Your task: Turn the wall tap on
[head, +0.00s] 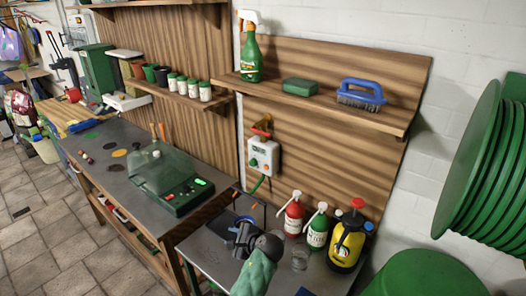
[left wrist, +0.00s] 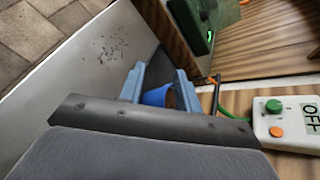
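The wall tap (head: 262,127), with an orange-red handle, is on the wooden wall panel under the shelf. Directly below it is a white control box (head: 263,153) with a green and an orange button. The box also shows at the right edge of the left wrist view (left wrist: 290,122), where its display reads OFF; the tap is out of that view. My left gripper (head: 243,226) is over the grey bench, below and left of the box and apart from it. In the left wrist view its two blue-grey fingers (left wrist: 160,78) are spread. My right gripper is not in view.
A blue pot (left wrist: 157,96) shows beyond the fingers. A red bottle (head: 293,217), a green bottle (head: 317,232) and a yellow sprayer (head: 347,241) stand right of my gripper. The shelf (head: 320,110) juts out above the tap. A green hose (head: 257,185) hangs below the box.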

